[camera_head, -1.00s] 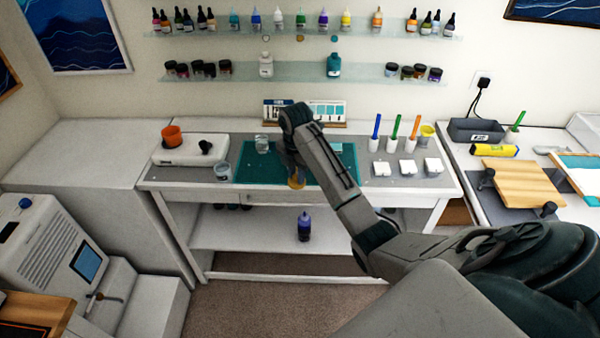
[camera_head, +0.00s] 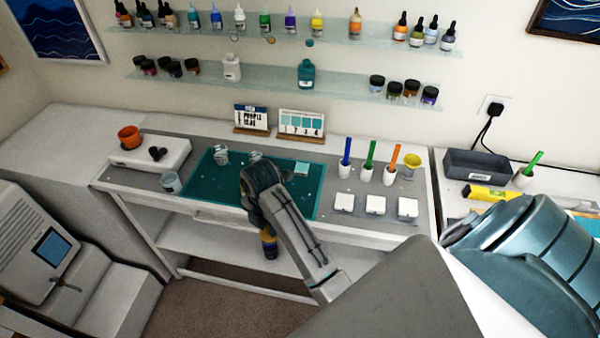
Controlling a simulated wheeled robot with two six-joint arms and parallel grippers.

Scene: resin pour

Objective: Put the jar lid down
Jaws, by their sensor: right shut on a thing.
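My right arm comes in from the lower right, and its wrist hides part of the green cutting mat (camera_head: 205,185). My right gripper (camera_head: 266,224) points down in front of the bench's front edge, its fingers mostly hidden behind the wrist. It is shut on the jar lid (camera_head: 268,234), of which only a small yellow-gold part shows. My left gripper is out of view.
Clear glass vessels (camera_head: 221,156) stand on the mat's far side, one partly behind my wrist. A clear cup (camera_head: 171,182) stands left of the mat. White square pieces (camera_head: 375,204) and upright coloured tools (camera_head: 369,160) are at the right. The mat's left front is bare.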

